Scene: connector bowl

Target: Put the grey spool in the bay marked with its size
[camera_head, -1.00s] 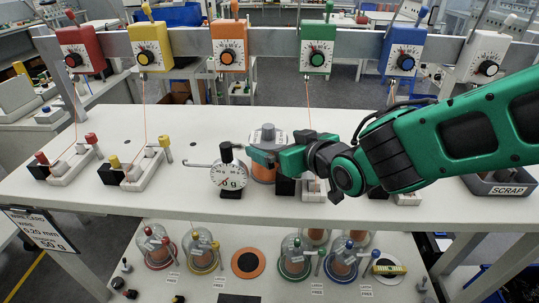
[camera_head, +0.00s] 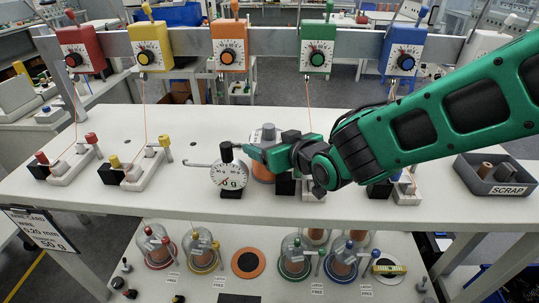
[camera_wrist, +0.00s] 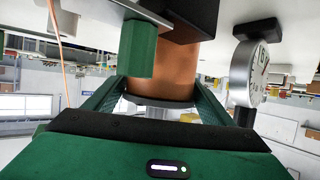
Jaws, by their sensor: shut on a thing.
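The grey spool (camera_head: 267,133) stands upright near the middle of the bench, with a grey top and copper winding below. My gripper (camera_head: 258,152) reaches it from the right and is shut on it, covering its middle. In the wrist view the copper winding (camera_wrist: 178,75) sits between my green fingers, with a grey flange at the picture's lower side. Whether it touches the bench is hidden. On the lower shelf are several domed bays with coloured rings, and an orange-ringed round bay (camera_head: 248,264) without a dome. Size markings are too small to read.
A dial gauge (camera_head: 228,176) stands just left of the spool. Red and yellow clamp fixtures (camera_head: 145,168) lie further left. A scrap tray (camera_head: 491,176) holds pieces at right. Coloured dial boxes hang along the rear rail, thin wires running down from several. A sign (camera_head: 43,231) hangs at front left.

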